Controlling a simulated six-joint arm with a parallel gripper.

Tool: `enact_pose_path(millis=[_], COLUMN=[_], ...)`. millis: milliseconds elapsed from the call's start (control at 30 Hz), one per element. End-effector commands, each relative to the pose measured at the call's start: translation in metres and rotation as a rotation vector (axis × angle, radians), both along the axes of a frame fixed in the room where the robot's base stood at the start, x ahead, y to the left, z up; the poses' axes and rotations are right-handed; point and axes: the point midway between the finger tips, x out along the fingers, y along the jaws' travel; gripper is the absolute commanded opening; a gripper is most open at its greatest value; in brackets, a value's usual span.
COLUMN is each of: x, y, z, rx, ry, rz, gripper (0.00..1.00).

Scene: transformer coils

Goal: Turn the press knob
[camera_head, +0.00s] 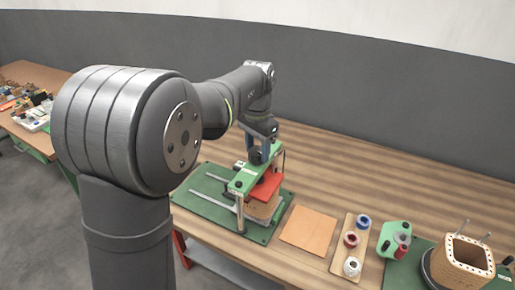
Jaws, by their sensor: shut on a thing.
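The press stands on a green base plate (193,210) at the middle of the table. Its green top bar (241,184) rests on metal posts, above a red plate (266,187) and a tan coil block (262,208). My gripper (258,158) reaches down from above to the top of the press. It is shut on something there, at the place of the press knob. The knob itself is mostly hidden by the gripper and too small to make out clearly.
An orange-brown sheet (309,229) lies right of the press. Beyond it are a wooden tray (339,262) with several spools, a green winding stand (392,236) and a square wooden coil former (461,263). The table behind the press is clear. A cluttered table (33,100) stands at far left.

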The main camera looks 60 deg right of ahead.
Motion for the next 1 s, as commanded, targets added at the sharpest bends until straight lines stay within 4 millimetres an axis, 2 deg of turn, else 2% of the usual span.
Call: enact_pose_path(millis=[1000], x=[0.0003], y=[0.0002], z=[0.0006], rx=[0.000], ry=[-0.001], rz=[0.965], gripper=[0.24])
